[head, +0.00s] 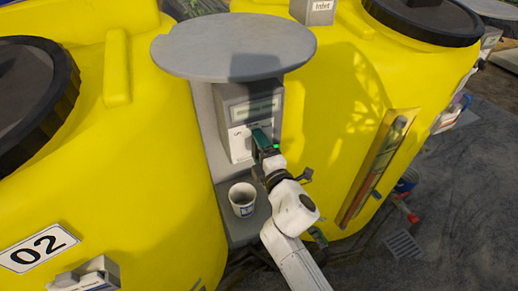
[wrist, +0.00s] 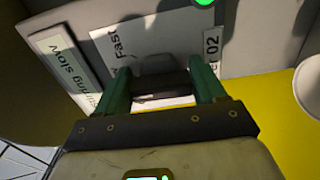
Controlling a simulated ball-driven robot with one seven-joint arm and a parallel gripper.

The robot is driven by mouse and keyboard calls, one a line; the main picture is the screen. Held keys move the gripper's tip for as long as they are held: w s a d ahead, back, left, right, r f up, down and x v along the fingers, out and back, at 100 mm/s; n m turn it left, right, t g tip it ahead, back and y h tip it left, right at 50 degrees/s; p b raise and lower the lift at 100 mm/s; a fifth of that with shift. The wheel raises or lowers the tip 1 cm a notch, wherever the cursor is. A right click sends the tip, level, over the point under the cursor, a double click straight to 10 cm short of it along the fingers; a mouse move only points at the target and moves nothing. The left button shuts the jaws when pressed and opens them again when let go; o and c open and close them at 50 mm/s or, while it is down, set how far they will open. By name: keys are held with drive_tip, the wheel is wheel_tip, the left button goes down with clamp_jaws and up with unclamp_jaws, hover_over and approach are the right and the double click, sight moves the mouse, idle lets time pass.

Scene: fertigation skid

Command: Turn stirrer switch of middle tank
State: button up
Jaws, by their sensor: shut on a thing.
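The stirrer control box (head: 234,98) is grey, has a display and a white label, and stands under a round grey canopy between two yellow tanks. In the wrist view the display (wrist: 62,65) partly reads "ning slow", the label (wrist: 125,38) shows "Fast", and a small plate (wrist: 211,46) ends in "02". My gripper (head: 259,135) is at the box's front face. In the wrist view its green fingers (wrist: 160,84) are shut on the dark grey switch knob (wrist: 155,63). The fingers hide part of the knob and label, so the pointer's exact direction is unclear.
A white cup (head: 242,203) stands on the grey shelf below the box. The left yellow tank carries an "02" plate (head: 38,248). The right tank (head: 340,100) curves close beside my arm. A green light (wrist: 203,2) glows at the wrist view's top edge.

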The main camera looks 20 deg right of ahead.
drive_tip(key=m+b, duration=0.1)
drive_tip(key=m, duration=0.1)
drive_tip(key=m+b, duration=0.1)
drive_tip(key=m, duration=0.1)
drive_tip(key=shift+f+m, duration=0.3)
drive_tip(key=shift+f, duration=0.05)
drive_tip(key=shift+a+m+b, duration=0.1)
drive_tip(key=shift+m+b, duration=0.95)
drive_tip(key=shift+m, duration=0.85)
drive_tip(key=o, duration=1)
drive_tip(key=shift+c, duration=0.2)
drive_tip(key=shift+s, duration=0.1)
drive_tip(key=s+b, duration=0.1)
drive_tip(key=s, duration=0.9)
drive_tip(key=shift+s, duration=0.35)
